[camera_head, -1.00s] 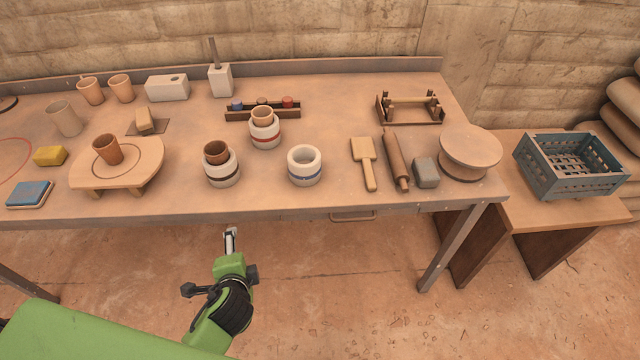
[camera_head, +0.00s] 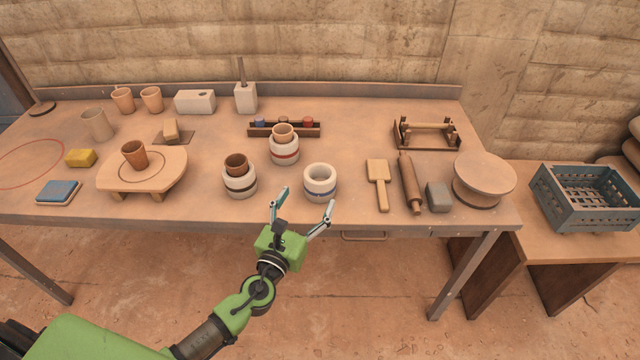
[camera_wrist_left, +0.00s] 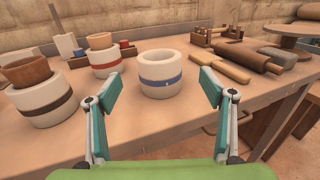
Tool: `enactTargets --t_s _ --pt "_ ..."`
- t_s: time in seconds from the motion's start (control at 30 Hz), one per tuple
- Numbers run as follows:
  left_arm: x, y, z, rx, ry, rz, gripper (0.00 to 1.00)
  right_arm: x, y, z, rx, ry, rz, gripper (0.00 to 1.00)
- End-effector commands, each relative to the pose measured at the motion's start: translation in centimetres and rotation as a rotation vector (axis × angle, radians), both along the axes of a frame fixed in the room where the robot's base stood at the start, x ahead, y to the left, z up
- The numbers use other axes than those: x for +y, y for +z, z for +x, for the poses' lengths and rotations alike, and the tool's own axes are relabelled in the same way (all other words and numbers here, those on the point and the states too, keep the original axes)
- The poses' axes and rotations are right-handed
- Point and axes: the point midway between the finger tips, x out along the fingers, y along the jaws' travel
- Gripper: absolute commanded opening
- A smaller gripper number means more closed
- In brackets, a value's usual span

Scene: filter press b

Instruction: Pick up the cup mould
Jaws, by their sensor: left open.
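A white cup mould with a blue band (camera_head: 320,183) stands upright near the table's front edge, its round opening empty. It also shows ahead in the left wrist view (camera_wrist_left: 160,85), between and beyond the fingers. A white mould with a brown band (camera_head: 240,184) stands to its left, with a dark brown cup (camera_head: 236,163) in its top. A white mould with a red band (camera_head: 284,153) stands behind, holding a lighter clay cup (camera_head: 283,132). My left gripper (camera_head: 305,199) is open and empty, just in front of the blue-banded mould and apart from it. My right gripper is out of view.
A wooden paddle (camera_head: 378,183), a rolling pin (camera_head: 410,184) and a grey block (camera_head: 438,197) lie to the right. A round stand (camera_head: 484,175) is at the right end. A low round board (camera_head: 171,169) with a cup is at left. A rack (camera_head: 258,131) stands behind.

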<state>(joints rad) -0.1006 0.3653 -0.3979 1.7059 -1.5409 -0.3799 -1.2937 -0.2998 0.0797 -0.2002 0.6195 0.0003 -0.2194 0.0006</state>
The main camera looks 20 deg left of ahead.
Motion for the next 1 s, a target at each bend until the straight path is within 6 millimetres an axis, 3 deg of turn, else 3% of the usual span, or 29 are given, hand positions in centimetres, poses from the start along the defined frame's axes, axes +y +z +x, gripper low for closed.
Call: enactTargets --t_s 0.2,0.43,0.7,1.0 --pt "-0.2 0.1 4.0 -0.001 0.002 -0.005 0.75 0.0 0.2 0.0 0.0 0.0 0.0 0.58" --pt "-0.2 0.0 5.6 0.0 0.002 -0.005 0.75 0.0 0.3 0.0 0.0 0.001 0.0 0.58" --pt "-0.2 0.0 9.5 -0.001 0.002 -0.005 0.75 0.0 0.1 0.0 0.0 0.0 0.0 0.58" --pt "-0.3 0.0 10.3 0.001 0.001 -0.007 0.75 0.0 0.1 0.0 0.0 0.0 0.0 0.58"
